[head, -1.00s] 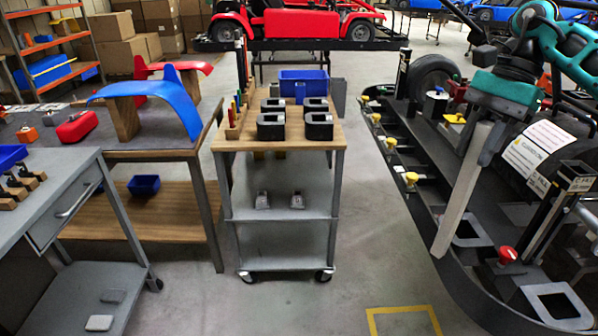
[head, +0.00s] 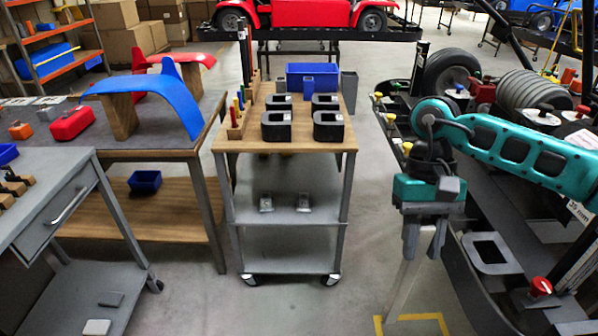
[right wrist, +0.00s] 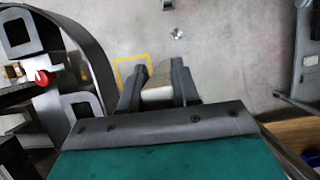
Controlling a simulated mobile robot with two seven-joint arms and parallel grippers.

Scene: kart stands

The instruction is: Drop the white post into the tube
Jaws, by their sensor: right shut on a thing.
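My right gripper (head: 424,240) is shut on the white post (head: 402,288), seen in the head view at centre right, in front of the dark kart frame. The post hangs below the fingers, tilted, its lower end toward the bottom left. In the right wrist view the post (right wrist: 158,88) sits between the two fingers of the right gripper (right wrist: 160,82). My left gripper is not in view.
The cart (head: 225,142) carries several black U-shaped blocks (head: 276,126) and a blue bin (head: 312,75). The dark kart frame (head: 455,268) with a red knob (head: 541,286) is at right. A yellow floor marking (head: 440,322) lies under the post. Floor between cart and kart is clear.

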